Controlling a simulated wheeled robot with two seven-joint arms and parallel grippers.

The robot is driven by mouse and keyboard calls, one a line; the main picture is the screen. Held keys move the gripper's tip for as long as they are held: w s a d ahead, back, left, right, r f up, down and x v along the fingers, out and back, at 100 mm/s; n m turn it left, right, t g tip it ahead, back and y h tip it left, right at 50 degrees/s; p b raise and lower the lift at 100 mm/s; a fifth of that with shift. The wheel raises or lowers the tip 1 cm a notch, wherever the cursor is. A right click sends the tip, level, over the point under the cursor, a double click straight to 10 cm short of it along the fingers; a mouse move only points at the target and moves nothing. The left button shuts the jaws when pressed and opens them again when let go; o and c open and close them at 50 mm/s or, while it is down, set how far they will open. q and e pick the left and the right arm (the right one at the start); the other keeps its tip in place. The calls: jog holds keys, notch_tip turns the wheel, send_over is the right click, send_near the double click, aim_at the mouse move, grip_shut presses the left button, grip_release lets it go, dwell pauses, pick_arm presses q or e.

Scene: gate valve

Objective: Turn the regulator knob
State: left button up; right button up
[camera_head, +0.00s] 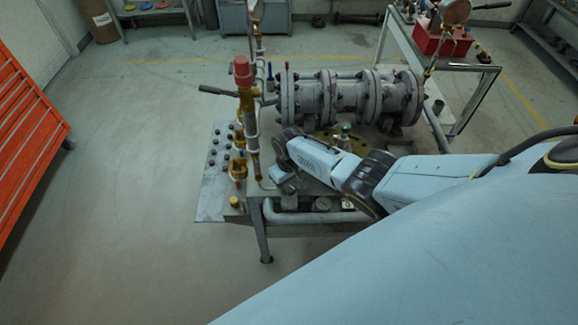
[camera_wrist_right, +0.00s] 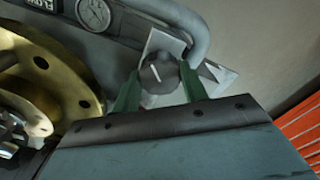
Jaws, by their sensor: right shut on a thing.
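The regulator knob (camera_wrist_right: 159,75) is a dark round knob with a white pointer line, seen in the right wrist view in front of a pale plate. My right gripper (camera_wrist_right: 157,88) has a green finger on each side of it and is shut on it. In the head view my right gripper (camera_head: 287,190) reaches down at the near edge of the valve bench, and I cannot make out the knob there. My left gripper is not in view.
The bench (camera_head: 212,205) carries a large grey flanged pipe body (camera_head: 345,98) and a red-capped valve (camera_head: 242,72). A gauge (camera_wrist_right: 93,13) and brass flange (camera_wrist_right: 45,65) are close to the gripper. An orange cabinet (camera_head: 25,125) stands left; the floor between is clear.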

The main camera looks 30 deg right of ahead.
aim_at(289, 185)
dwell(0.4)
jog(key=o, duration=1)
notch_tip(289, 185, up, 13)
jog(key=shift+r, duration=0.2)
jog(key=shift+s, duration=0.1)
dwell(0.3)
